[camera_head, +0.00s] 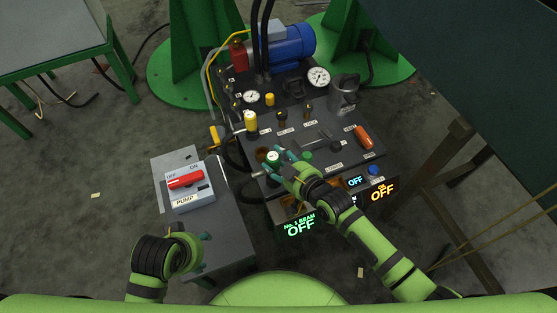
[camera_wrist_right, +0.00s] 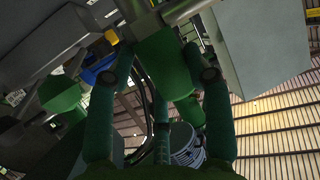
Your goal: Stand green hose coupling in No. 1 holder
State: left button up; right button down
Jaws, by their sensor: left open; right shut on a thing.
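My right gripper (camera_head: 283,158) is over the front left of the dark machine panel and shut on a green coupling (camera_head: 272,157). In the right wrist view the green coupling (camera_wrist_right: 165,62) lies between the fingers of the right gripper (camera_wrist_right: 163,80). The fingers partly cover it, and I cannot tell whether it touches a holder. I cannot make out a No. 1 holder label. Another green round part (camera_head: 306,157) sits on the panel just right of the fingers. My left gripper (camera_head: 204,238) is open and empty, low over the grey pump stand.
The pump box (camera_head: 190,190) with its red switch stands left of the panel. A lit "No. 1 BEAM OFF" sign (camera_head: 300,225) is at the front.

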aim_at(279, 170)
jog(key=shift+f+b, duration=1.3)
jog(key=shift+f, duration=0.5)
jog(key=shift+c, duration=2.1)
grip_release()
jog(key=shift+f, duration=0.15)
jog(key=v, duration=1.2)
jog(key=shift+s, duration=0.1)
